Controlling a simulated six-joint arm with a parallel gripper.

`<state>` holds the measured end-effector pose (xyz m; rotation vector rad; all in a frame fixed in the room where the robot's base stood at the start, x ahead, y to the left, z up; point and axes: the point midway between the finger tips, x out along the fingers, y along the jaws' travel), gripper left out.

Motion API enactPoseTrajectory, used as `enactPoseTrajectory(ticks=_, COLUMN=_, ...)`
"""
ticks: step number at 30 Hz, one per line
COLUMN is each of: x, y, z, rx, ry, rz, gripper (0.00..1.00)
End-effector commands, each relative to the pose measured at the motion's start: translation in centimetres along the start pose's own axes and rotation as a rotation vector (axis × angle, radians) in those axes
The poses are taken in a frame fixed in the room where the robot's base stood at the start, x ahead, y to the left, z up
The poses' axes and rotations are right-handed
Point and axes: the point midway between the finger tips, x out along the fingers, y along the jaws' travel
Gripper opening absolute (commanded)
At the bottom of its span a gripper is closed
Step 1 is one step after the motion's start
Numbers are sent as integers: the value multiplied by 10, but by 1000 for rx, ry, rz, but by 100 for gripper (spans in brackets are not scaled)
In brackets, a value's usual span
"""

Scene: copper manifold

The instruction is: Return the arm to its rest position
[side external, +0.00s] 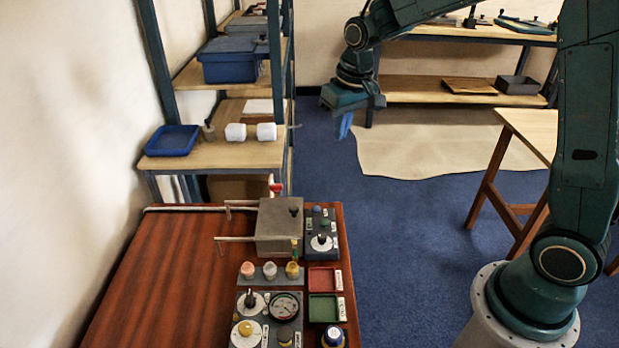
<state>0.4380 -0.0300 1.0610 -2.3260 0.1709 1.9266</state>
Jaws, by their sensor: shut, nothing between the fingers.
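My gripper (346,124) hangs at the top centre of the side external view, fingers pointing down. It is shut and holds nothing. It is in the air over the blue floor and the edge of the beige mat, apart from the shelves and the table. The copper manifold's work station stands on the reddish wooden table (150,270) at lower left. A grey metal block (279,228) with pipes out of its left side sits there. A gauge (285,306) is on a dark panel in front of it.
A shelf rack (160,75) stands at left with a blue bin (229,66), a blue tray (172,140) and white blocks (266,131). A low shelf (435,90) is behind, a wooden table (530,130) at right. Red (323,278) and green (323,308) trays lie beside the gauge.

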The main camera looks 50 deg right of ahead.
Motion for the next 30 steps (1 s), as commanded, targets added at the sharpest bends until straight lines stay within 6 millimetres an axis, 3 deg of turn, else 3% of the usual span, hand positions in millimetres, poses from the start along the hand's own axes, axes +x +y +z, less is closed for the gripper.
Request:
enactPoseTrajectory(ticks=6, x=-46, y=-2, z=34, rx=-28, ry=55, rz=-7, gripper=0)
enactPoseTrajectory(ticks=15, x=-92, y=-1, z=87, rx=-64, ry=123, rz=-16, gripper=0)
enactPoseTrajectory(ticks=30, x=-130, y=5, z=184, rx=-124, ry=237, rz=-30, gripper=0)
